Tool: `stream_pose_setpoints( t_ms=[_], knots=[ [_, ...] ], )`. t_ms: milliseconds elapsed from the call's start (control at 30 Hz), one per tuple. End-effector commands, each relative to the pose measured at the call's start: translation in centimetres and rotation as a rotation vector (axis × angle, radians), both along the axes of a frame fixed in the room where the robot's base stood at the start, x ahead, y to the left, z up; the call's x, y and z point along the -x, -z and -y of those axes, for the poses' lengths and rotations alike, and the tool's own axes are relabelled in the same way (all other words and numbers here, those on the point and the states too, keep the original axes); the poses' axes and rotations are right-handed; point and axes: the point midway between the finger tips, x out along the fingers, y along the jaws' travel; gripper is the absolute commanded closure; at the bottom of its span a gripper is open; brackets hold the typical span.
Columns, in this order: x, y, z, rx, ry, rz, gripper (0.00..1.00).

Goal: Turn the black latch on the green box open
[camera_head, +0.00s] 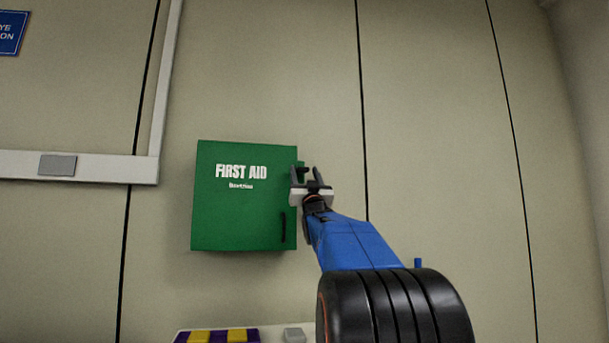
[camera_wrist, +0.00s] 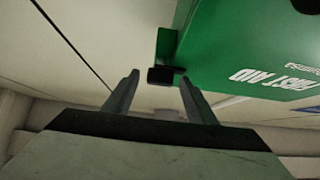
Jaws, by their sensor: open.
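The green first aid box (camera_head: 240,215) is mounted on the wall, its front door shut, with a black handle (camera_head: 284,227) low on the right of the door. The black latch (camera_head: 303,171) is at the upper right edge of the box. It also shows in the wrist view (camera_wrist: 161,75), beside a small green tab (camera_wrist: 166,43). My gripper (camera_head: 305,175) is open at the box's upper right side. In the wrist view its two fingers (camera_wrist: 155,90) are spread, with the latch ahead between their tips. I cannot tell whether they touch it.
The wall (camera_head: 440,110) to the right of the box is bare. A pale frame (camera_head: 100,168) with a grey plate (camera_head: 57,165) is at the left. Below the box is a pale surface with a purple and yellow striped item (camera_head: 218,336). A blue sign (camera_head: 10,32) hangs upper left.

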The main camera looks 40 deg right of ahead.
Motion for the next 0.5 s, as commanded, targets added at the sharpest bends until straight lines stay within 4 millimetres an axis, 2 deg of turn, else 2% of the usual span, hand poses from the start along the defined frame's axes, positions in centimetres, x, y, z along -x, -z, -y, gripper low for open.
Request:
stream_pose_setpoints(
  t_ms=[233, 400, 500],
  knots=[
    [-0.01, -0.04, 0.01, 0.0, 0.0, 0.0, 0.48],
    [-0.01, -0.04, 0.0, 0.0, 0.0, 0.0, 0.89],
    [0.01, -0.03, 0.01, 0.0, 0.0, 0.0, 0.9]
  ],
)
